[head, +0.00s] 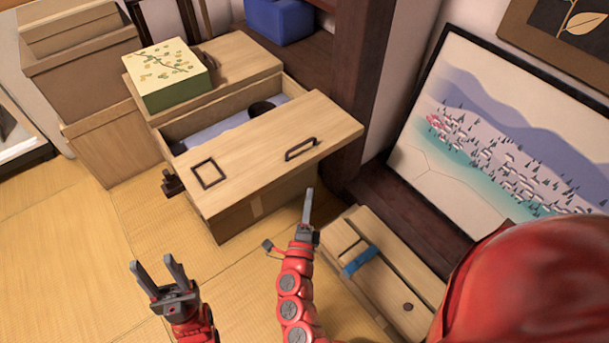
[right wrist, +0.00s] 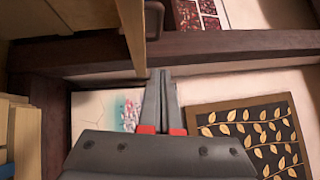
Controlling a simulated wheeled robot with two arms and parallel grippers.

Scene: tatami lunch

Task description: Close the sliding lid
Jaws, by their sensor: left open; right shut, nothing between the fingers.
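The sliding lid (head: 255,141) is a pale wooden panel on a wooden chest (head: 235,221). It carries a dark bar handle (head: 301,149) and a dark square frame. The lid stands partly open, with a gap behind it showing blue cloth (head: 212,132) and a dark round object (head: 262,107). My right gripper (head: 309,195) is shut and empty, just in front of the lid's front edge, below the handle. In the right wrist view its fingers (right wrist: 161,88) are together beside a wooden panel edge (right wrist: 131,32). My left gripper (head: 157,268) is open and empty over the tatami, front left of the chest.
A floral box (head: 172,83) sits on the chest's fixed rear top. Stacked wooden boxes (head: 82,62) stand at the back left. A low wooden box (head: 390,272) with a blue strip lies at the right, near a framed landscape picture (head: 500,140). The tatami at left is clear.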

